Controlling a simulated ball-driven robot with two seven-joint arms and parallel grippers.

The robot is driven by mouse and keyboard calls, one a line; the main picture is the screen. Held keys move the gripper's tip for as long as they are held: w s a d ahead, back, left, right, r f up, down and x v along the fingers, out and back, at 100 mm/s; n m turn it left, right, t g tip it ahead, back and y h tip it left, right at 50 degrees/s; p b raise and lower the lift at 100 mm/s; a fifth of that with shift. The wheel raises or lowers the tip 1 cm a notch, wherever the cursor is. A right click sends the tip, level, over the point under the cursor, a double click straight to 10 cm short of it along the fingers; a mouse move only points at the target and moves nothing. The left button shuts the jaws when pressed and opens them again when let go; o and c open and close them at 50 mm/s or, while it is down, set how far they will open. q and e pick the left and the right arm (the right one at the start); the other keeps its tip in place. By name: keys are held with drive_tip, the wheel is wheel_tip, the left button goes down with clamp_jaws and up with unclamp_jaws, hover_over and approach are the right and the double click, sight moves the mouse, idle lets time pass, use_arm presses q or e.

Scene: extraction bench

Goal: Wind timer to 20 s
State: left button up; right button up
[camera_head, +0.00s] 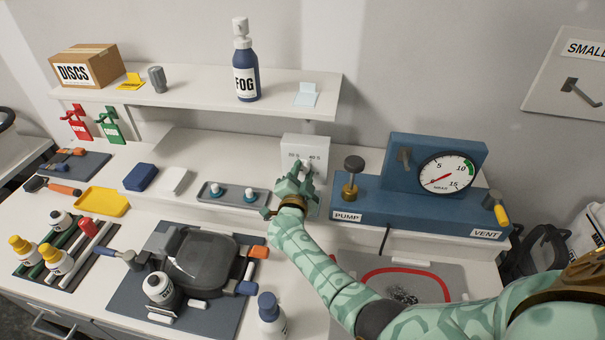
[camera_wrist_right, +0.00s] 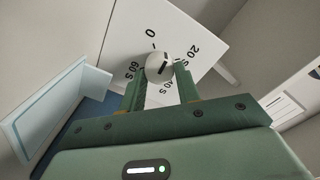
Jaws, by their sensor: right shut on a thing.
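The timer is a white box (camera_head: 305,147) on the raised bench ledge. In the right wrist view its white face (camera_wrist_right: 140,22) carries the marks 0, 20 S, 40 S and 60 S around a round pale knob (camera_wrist_right: 155,62). A short dark mark shows on the knob, on the side towards 20 S; I cannot read its exact setting. My green right gripper (camera_head: 301,168) is at the timer front, shut on the knob, with one finger on each side in the right wrist view (camera_wrist_right: 160,76). It hides the lower dial in the head view. My left gripper is not in view.
The blue pump unit (camera_head: 436,216) with its gauge stands close on the right. A small tray (camera_head: 232,198) with two knobbed items lies left of the timer. A shelf (camera_head: 190,94) with the FOG bottle (camera_head: 245,72) overhangs behind. Bottles and tools crowd the front left.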

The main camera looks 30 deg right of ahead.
drive_tip(key=shift+r, duration=0.1)
idle(0.8)
drive_tip(key=o, duration=1)
drive_tip(key=shift+w+d, duration=0.1)
drive_tip(key=shift+c, duration=0.2)
drive_tip(key=shift+w+f, duration=0.1)
drive_tip(key=shift+f, duration=0.1)
